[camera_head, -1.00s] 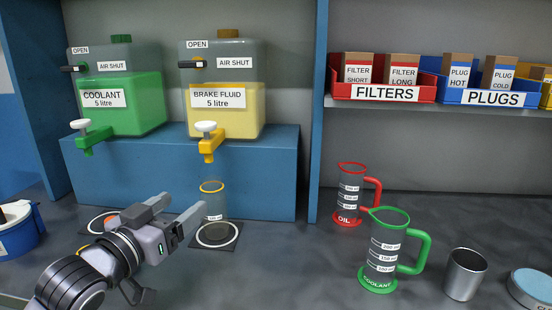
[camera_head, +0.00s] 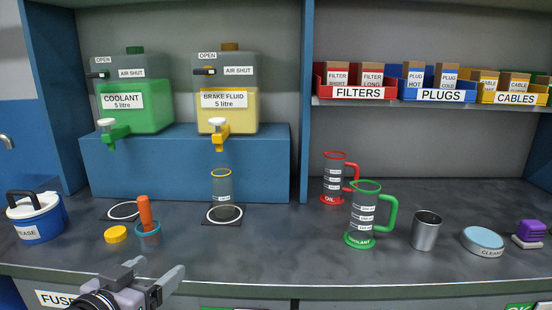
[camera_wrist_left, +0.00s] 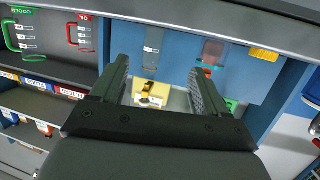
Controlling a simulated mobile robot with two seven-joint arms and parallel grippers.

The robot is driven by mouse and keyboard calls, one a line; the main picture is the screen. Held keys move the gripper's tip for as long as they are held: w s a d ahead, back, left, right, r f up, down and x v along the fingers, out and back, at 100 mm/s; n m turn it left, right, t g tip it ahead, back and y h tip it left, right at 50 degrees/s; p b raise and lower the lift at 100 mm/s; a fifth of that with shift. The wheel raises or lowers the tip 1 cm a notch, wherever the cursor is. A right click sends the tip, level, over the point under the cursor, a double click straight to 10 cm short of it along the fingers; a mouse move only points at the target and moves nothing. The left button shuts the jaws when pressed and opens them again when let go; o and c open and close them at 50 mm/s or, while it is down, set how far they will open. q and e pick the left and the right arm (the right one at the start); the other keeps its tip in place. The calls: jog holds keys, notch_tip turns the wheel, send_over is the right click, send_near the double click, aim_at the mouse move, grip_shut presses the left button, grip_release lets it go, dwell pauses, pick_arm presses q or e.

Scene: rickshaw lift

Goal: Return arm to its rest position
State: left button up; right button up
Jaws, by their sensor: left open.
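My left gripper (camera_head: 160,279) is at the lower left of the head view, in front of the counter's front edge. Its two fingers are apart with nothing between them. In the left wrist view the open fingers (camera_wrist_left: 156,85) also stand apart and empty, with the shelf and counter edge beyond them. My right gripper does not show in either view.
The grey counter (camera_head: 300,245) carries a clear beaker (camera_head: 222,188), an orange-handled item (camera_head: 145,213), a yellow lid (camera_head: 116,235), a blue grease tub (camera_head: 38,222), a green coolant jug (camera_head: 364,218), a red oil jug (camera_head: 333,180) and a metal cup (camera_head: 426,232). Fluid tanks stand behind.

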pick_arm(q)
jog(key=s+a+f+g+y, duration=0.15)
jog(key=s+f+g, duration=0.45)
jog(key=s+f, duration=0.6)
jog(key=s+a+f+g+y, duration=0.15)
jog(key=s+f+g, duration=0.35)
jog(key=s+f, duration=0.65)
jog(key=shift+w+d+f+t+h+p, duration=0.1)
jog(key=shift+w+d+t+h+p, duration=0.15)
jog(key=shift+w+d+t+p, duration=0.65)
jog(key=shift+w+d+f+t+h+p, duration=0.1)
jog(key=shift+w+d+t+h+p, duration=0.25)
jog(key=shift+t+p, duration=0.95)
jog(key=shift+w+d+f+t+h+p, duration=0.1)
jog(key=shift+w+d+t+h+p, duration=0.1)
jog(key=shift+w+d+t+p, duration=0.7)
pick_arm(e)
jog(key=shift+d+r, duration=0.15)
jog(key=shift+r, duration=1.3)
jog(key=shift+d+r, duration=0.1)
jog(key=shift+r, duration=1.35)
pick_arm(q)
jog(key=shift+s+a, duration=0.15)
jog(key=shift+a, duration=0.15)
jog(key=shift+o, duration=0.3)
jog(key=shift+t, duration=0.3)
